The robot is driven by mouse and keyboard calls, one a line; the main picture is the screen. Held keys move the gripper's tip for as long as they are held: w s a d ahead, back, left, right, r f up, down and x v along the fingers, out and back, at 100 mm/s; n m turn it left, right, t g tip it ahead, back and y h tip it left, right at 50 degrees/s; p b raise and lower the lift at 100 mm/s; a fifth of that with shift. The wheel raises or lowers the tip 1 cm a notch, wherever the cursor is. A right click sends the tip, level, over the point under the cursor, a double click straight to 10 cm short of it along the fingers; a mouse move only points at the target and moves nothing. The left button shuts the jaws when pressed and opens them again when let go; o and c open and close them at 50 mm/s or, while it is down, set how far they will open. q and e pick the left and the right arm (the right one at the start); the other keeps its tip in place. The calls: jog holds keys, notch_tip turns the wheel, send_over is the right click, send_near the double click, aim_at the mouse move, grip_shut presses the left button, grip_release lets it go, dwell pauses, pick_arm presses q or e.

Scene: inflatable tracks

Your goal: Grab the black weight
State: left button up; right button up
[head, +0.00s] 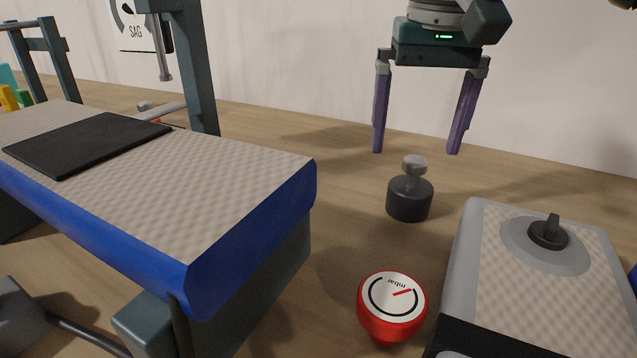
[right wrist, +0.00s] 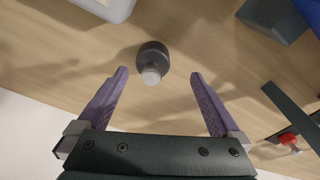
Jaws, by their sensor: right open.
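The black weight (head: 409,199) stands upright on the wooden surface, with a grey knob on top. My right gripper (head: 416,152) is open and empty, with its two purple fingers pointing down above and behind the weight. In the right wrist view the weight (right wrist: 152,62) lies just beyond the fingertips, between their lines, closer to the left finger. The right gripper (right wrist: 160,78) touches nothing there. My left gripper is not recognisable in either view.
A red gauge (head: 391,305) marked mbar stands in front of the weight. A grey padded box with a black valve (head: 549,232) is at the right. A blue-edged inflatable track (head: 240,190) with a black plate (head: 85,143) fills the left.

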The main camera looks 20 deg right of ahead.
aim_at(416, 166)
jog(key=shift+w+d+f, duration=0.15)
jog(key=shift+d+f, duration=0.3)
jog(key=shift+w+d+f+m+b, duration=0.1)
jog(key=shift+f+m+b, duration=0.2)
jog(key=shift+b, duration=0.05)
notch_tip(416, 166, down, 3)
jog(key=shift+w+d+f+b, duration=0.1)
jog(key=shift+w+f+b, duration=0.05)
jog(key=shift+b, duration=0.15)
jog(key=f, duration=0.1)
jog(key=f+b, duration=0.1)
jog(key=f, duration=0.1)
jog(key=w+d+f+b, duration=0.1)
jog(key=f, duration=0.1)
jog(key=shift+w+f, duration=0.1)
jog(key=shift+f, duration=0.1)
pick_arm(q)
jog(key=f, duration=0.4)
jog(key=shift+s+d+f, duration=0.1)
jog(key=shift+d+f, duration=0.1)
jog(key=shift+d, duration=0.1)
pick_arm(e)
jog(key=shift+c, duration=0.4)
jog(key=c, duration=1.5)
pick_arm(q)
jog(key=shift+a, duration=0.1)
pick_arm(e)
grip_shut()
jog(key=shift+r, duration=0.1)
